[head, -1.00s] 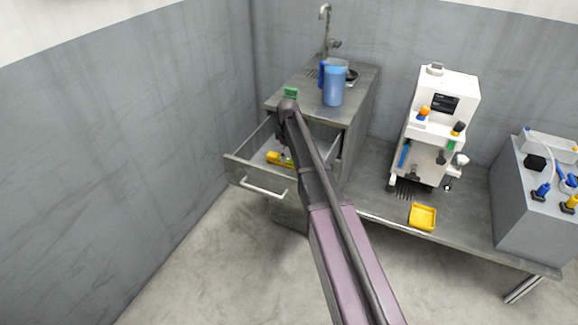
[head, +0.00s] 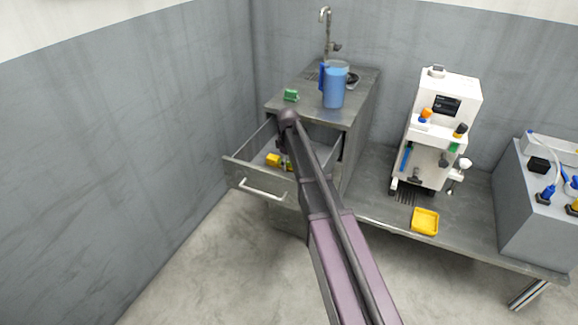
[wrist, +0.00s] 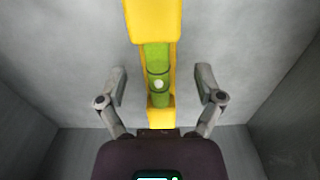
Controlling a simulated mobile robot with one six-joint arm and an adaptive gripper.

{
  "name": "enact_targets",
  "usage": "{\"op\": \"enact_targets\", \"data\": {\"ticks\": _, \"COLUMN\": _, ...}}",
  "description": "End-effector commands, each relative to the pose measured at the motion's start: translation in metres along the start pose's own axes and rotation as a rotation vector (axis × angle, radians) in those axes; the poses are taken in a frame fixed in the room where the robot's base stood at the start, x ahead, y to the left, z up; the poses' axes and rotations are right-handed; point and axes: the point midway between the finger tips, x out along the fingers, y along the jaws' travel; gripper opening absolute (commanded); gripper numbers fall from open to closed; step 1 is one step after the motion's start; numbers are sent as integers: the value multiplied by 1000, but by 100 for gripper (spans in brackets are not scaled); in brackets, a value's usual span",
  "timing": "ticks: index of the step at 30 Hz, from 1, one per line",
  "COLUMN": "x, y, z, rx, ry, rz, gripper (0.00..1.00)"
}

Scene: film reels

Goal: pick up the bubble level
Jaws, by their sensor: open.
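The bubble level (wrist: 157,85) is yellow with a green vial in its middle. In the wrist view it runs lengthwise up the picture, on the grey drawer floor. My gripper (wrist: 161,78) is open, with one finger on each side of the level and a gap on both sides. In the head view the level's yellow end (head: 272,160) shows inside the open drawer (head: 262,185). My arm and gripper hide the rest of it there.
The drawer walls stand close around my gripper. A blue pitcher (head: 334,88) and a green item (head: 291,95) stand on the sink cabinet above. A white machine (head: 437,130) and a yellow tray (head: 425,222) are on the bench to the right.

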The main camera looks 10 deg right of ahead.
Motion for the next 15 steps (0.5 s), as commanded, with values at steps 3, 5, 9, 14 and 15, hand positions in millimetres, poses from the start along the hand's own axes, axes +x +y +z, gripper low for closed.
{"op": "enact_targets", "data": {"ticks": 3, "x": 0, "y": 0, "z": 0, "rx": 0, "ry": 0, "rz": 0, "gripper": 86}}
{"op": "enact_targets", "data": {"ticks": 5, "x": 0, "y": 0, "z": 0, "rx": 0, "ry": 0, "rz": 0, "gripper": 68}}
{"op": "enact_targets", "data": {"ticks": 9, "x": 0, "y": 0, "z": 0, "rx": 0, "ry": 0, "rz": 0, "gripper": 26}}
{"op": "enact_targets", "data": {"ticks": 14, "x": 0, "y": 0, "z": 0, "rx": 0, "ry": 0, "rz": 0, "gripper": 0}}
{"op": "enact_targets", "data": {"ticks": 15, "x": 0, "y": 0, "z": 0, "rx": 0, "ry": 0, "rz": 0, "gripper": 0}}
